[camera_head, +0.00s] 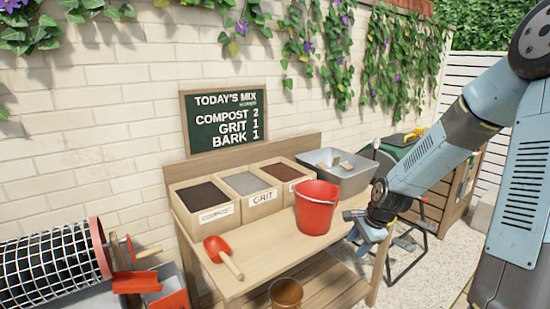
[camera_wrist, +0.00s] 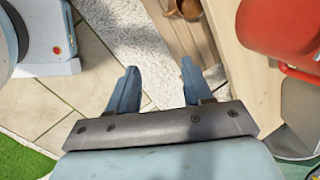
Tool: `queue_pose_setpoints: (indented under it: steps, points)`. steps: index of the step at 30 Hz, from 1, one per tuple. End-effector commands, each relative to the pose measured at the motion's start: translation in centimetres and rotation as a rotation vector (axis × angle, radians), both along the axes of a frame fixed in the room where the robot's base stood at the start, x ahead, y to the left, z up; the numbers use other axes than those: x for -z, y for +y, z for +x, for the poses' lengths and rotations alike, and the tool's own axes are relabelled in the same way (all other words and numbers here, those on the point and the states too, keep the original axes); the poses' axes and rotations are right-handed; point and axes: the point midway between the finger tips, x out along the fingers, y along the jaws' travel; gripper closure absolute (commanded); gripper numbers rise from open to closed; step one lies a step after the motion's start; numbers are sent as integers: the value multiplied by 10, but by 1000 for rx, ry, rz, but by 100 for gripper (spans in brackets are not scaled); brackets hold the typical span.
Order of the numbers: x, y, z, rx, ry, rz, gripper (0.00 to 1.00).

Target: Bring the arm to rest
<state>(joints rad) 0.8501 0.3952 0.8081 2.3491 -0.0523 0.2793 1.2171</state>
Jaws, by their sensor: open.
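My gripper (camera_head: 366,240) is at the right end of the wooden potting bench (camera_head: 262,283), just right of the red bucket (camera_head: 316,208). In the wrist view my gripper (camera_wrist: 157,88) shows two blue-grey fingers spread apart with nothing between them. Below the fingers lie paving, gravel and the bench's edge. The red bucket also shows at the upper right of the wrist view (camera_wrist: 285,35), apart from the fingers. My arm reaches in from the right side of the head view, bent at the elbow.
Compost (camera_head: 207,214), grit (camera_head: 249,198) and bark (camera_head: 290,182) boxes stand along the bench's back. A terracotta pot (camera_head: 286,293) is low in front. A mesh drum (camera_head: 50,265) is left.

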Motion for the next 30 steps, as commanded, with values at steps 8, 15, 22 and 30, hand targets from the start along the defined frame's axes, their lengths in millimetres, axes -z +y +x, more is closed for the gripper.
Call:
queue_pose_setpoints:
  steps: [8, 15, 22, 30]
  points:
    - [-44, 0, -27, -232, -18, -214, 50]
    - [-91, 2, -54, -414, -43, -364, 50]
    - [-139, 6, -85, -574, -76, -480, 50]
    - [-192, 13, -130, -753, -134, -580, 50]
